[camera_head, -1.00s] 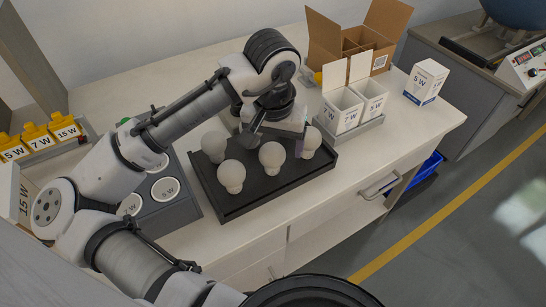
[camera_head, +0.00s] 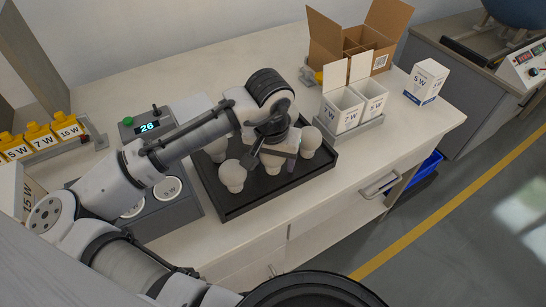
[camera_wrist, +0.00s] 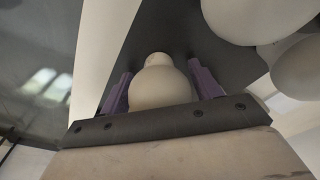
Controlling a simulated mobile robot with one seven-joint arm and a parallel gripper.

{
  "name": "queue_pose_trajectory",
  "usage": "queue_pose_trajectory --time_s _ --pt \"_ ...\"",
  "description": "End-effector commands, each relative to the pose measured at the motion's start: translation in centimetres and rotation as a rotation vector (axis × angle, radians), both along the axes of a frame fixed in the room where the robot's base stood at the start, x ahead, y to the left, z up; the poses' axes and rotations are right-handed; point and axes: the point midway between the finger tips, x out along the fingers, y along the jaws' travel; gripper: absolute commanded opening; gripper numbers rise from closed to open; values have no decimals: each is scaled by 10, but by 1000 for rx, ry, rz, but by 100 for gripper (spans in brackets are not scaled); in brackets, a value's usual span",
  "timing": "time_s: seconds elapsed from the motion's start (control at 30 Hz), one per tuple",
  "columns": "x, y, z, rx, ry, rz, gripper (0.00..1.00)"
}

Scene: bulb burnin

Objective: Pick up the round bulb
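A round white bulb (camera_wrist: 160,88) stands between the two purple fingers of my gripper (camera_wrist: 160,78) in the wrist view. The fingers are open, one on each side, with narrow gaps to the bulb. In the head view my gripper (camera_head: 278,155) is low over the black tray (camera_head: 237,211) and hides most of this bulb (camera_head: 272,169). Other white bulbs stand on the tray: one at front left (camera_head: 232,175), one behind it (camera_head: 216,150) partly hidden by my arm, and one at right (camera_head: 310,139).
A grey tester with a green display (camera_head: 148,127) and round sockets is left of the tray. Open white boxes (camera_head: 346,112) stand in a holder behind right, near a cardboard carton (camera_head: 372,45). A closed 5 W box (camera_head: 426,82) is farther right. Yellow labelled bins (camera_head: 40,138) are far left.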

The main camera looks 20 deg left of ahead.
Motion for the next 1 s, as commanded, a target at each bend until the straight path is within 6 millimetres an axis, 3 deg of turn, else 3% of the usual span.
queue_pose_trajectory --time_s 0.03,0.23,0.63,0.87,1.0 --pt "0 0 0 0 0 0 57" --pt "0 0 0 0 0 0 31" --pt "1 0 9 2 -1 1 30" --pt "1 0 45 1 -3 1 30" --pt "2 0 84 2 -5 -1 30"
